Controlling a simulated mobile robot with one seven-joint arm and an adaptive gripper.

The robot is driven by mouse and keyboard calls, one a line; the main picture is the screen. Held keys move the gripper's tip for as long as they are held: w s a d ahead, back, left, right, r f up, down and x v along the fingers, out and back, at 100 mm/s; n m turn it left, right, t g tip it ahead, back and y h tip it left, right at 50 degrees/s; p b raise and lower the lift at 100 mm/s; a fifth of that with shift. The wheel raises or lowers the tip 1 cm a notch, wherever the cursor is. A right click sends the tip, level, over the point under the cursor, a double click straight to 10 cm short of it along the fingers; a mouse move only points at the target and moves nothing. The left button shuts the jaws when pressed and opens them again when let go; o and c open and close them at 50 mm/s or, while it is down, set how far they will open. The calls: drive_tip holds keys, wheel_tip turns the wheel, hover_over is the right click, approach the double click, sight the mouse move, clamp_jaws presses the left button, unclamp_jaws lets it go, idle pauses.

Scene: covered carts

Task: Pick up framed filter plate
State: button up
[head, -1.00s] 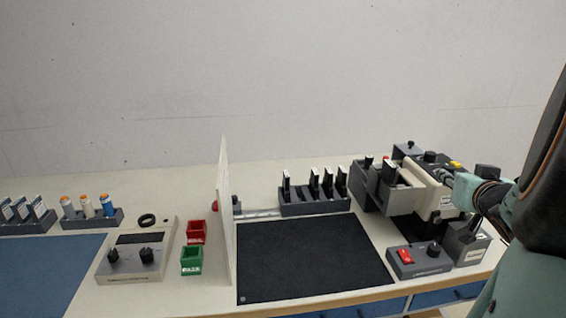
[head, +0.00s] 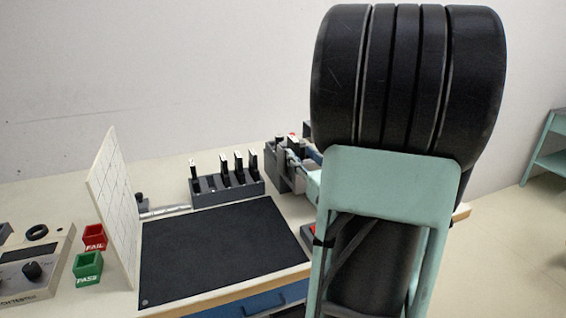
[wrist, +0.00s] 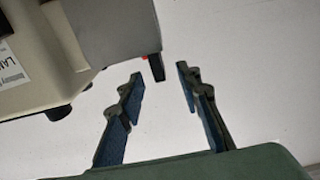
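Several thin dark upright plates with pale tops (head: 239,168) stand in a grey slotted rack (head: 228,197) behind the black mat in the head view. I cannot tell which, if any, is the framed filter plate. My gripper shows in the wrist view (wrist: 160,75), with its two blue-padded fingers apart and nothing held between them. A dark peg-like part (wrist: 157,67) of a grey block lies just beyond the fingertips; contact is not visible. In the head view my arm covers most of the gripper and much of the equipment to the right of the rack.
A beige labelled device (wrist: 40,60) is close on the left in the wrist view. In the head view, the black mat (head: 215,250) is clear. A white gridded panel (head: 113,205) stands left of it, beside red (head: 94,237) and green (head: 88,267) bins.

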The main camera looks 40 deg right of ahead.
sight(297, 148)
drive_tip(key=shift+d+p+x, duration=0.2)
drive_tip(key=shift+p+x, duration=0.25)
drive_tip(key=shift+x, duration=3.1)
drive_tip(key=shift+s+r, duration=0.1)
clamp_jaws()
